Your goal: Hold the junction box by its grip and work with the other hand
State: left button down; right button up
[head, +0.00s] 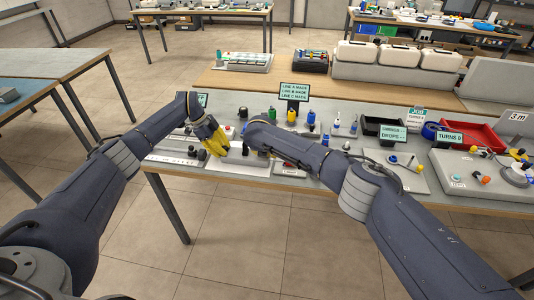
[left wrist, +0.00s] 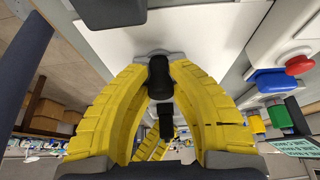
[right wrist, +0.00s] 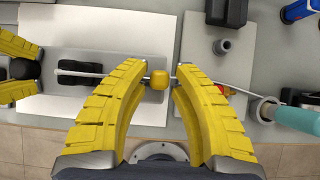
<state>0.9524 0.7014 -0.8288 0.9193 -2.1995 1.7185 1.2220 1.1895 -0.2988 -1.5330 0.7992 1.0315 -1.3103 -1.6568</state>
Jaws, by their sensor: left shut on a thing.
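My left gripper (head: 216,143) is low over the bench. In the left wrist view its yellow fingers close around a black grip (left wrist: 159,78) that stands on a grey mount against a pale surface. That grip also shows at the left of the right wrist view (right wrist: 22,68). I take the pale grey plate (right wrist: 120,62) to be part of the junction box; its outline is unclear. A black block (right wrist: 75,72) lies on it, with a thin pale cable running right. My right gripper (right wrist: 160,72) is open, its fingertips on either side of a small yellow piece (right wrist: 159,80) on the cable.
A teal-handled tool (right wrist: 295,116) and a grey block with a knob (right wrist: 222,46) lie to the right. In the head view, a black tray (head: 372,126), a red tray (head: 484,137) and small signs (head: 294,91) stand further along the bench. Bare floor lies in front.

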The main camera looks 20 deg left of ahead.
grip_shut()
jog(key=shift+a, duration=0.2)
jog(key=shift+s+a, duration=0.15)
jog(key=shift+a, duration=0.45)
jog(key=shift+s+a, duration=0.1)
jog(key=shift+a, duration=0.45)
dwell(0.3)
jog(key=shift+o, duration=2.4)
grip_release()
jog(key=v, duration=1.2)
